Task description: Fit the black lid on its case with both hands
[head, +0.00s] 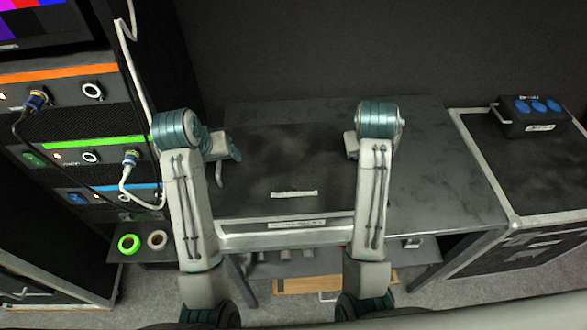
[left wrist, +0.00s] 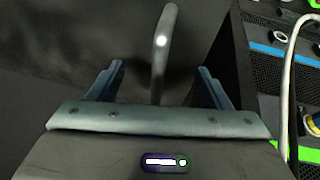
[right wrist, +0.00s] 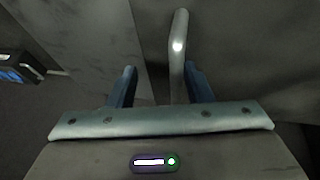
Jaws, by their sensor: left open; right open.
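The black lid (head: 275,165) is a broad dark panel with a white label, between my two arms in the head view. A silver-edged front with a second label, apparently the case (head: 285,240), shows just below it; whether the lid is seated on it I cannot tell. My left gripper (head: 235,150) is open at the lid's left side. In the left wrist view a grey handle (left wrist: 160,55) stands between its spread fingers (left wrist: 158,85). My right gripper (right wrist: 160,85) is open, with another grey handle (right wrist: 179,55) between its fingers, nearer the right one. Its fingers are hidden in the head view.
A dark table (head: 440,165) has free room to the right. A flight case (head: 525,190) with a blue-socketed power box (head: 532,116) stands at far right. An equipment rack (head: 75,130) with cables is at left, with green tape (head: 129,244) on a low shelf.

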